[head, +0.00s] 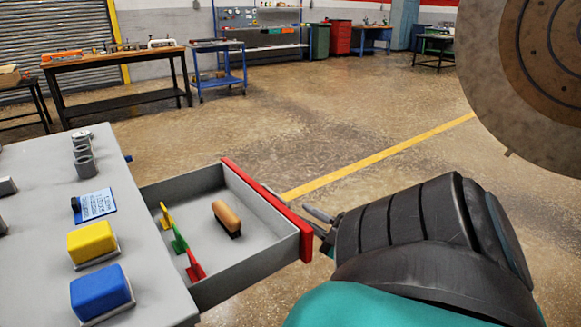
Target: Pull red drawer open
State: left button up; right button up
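The red drawer (268,212) stands pulled out from the grey cabinet (40,200), with its grey inside open to view. Inside lie a brush with a wooden handle (227,217) and small yellow, green and red pieces. My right gripper (322,224) is at the outer face of the red front, near its right end. Its fingertips are partly hidden by the front and my wrist, so I cannot tell whether they are closed on a handle. My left gripper is out of view.
On the cabinet top are a yellow block (92,241), a blue block (100,291), a blue card (97,204) and grey cylinders (83,157). A large round metal part (530,70) hangs into the upper right. The floor beyond the drawer is clear.

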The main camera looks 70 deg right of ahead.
jog(key=shift+v, duration=1.7)
